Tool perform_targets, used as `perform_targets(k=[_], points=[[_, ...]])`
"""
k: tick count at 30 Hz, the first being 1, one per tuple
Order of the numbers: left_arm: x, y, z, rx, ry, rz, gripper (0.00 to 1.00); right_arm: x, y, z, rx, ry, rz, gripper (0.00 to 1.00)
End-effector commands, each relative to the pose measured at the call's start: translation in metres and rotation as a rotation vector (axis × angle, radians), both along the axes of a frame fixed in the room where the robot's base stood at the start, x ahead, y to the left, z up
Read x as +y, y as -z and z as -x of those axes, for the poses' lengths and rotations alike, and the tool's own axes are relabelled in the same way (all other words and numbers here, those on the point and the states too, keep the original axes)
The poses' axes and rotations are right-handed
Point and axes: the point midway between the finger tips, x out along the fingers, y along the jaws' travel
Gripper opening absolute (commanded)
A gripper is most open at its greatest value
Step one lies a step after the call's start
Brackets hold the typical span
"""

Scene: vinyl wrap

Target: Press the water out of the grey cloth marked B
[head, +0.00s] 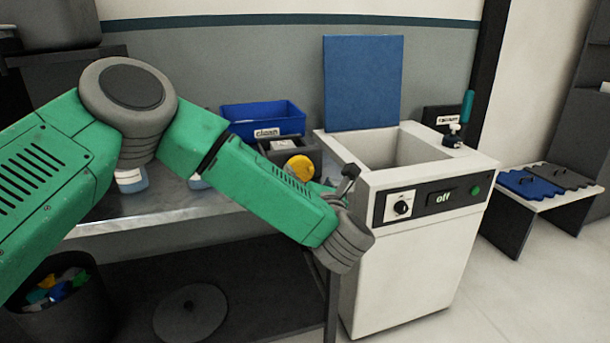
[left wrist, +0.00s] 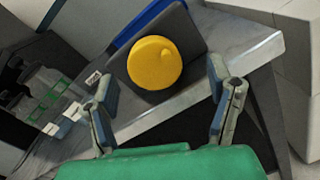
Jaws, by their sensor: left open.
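I cannot make out a grey cloth marked B in either view. My left gripper (left wrist: 160,82) is open, with nothing between its fingers. In the left wrist view a yellow round piece (left wrist: 154,62) on a dark grey box (left wrist: 190,36) shows beyond and between the fingers. The yellow piece (head: 300,167) also shows in the head view, beside the white machine. In the head view my left gripper (head: 342,185) is partly hidden by its own wrist, in front of the machine's left side. My right gripper is not in view.
The white machine (head: 415,270) has an open basin, a raised blue lid (head: 362,82) and a display reading "off". A blue bin (head: 262,112) labelled "clean" stands on the metal table (head: 150,215). A black bin (head: 65,310) stands lower left.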

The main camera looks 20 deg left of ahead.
Motion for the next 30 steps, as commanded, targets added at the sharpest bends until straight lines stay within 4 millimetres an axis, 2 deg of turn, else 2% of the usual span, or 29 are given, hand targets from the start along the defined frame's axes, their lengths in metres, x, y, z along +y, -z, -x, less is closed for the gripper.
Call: perform_targets(k=[2,6,18,19,23,30], points=[[0.011,0.001,-0.012,-0.002,-0.005,0.000,0.74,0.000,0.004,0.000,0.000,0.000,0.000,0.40],[0.018,0.001,-0.026,0.000,-0.002,0.000,0.74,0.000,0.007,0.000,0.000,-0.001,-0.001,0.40],[0.019,-0.001,-0.034,0.001,0.000,-0.004,0.74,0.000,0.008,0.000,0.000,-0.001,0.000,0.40],[0.019,-0.001,-0.034,0.000,0.000,-0.003,0.71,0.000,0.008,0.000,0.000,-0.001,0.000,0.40],[0.020,0.000,-0.034,0.001,-0.001,-0.003,0.25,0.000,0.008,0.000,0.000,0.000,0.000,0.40],[0.020,0.002,-0.035,0.002,0.000,0.000,0.25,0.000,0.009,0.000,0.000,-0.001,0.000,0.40]])
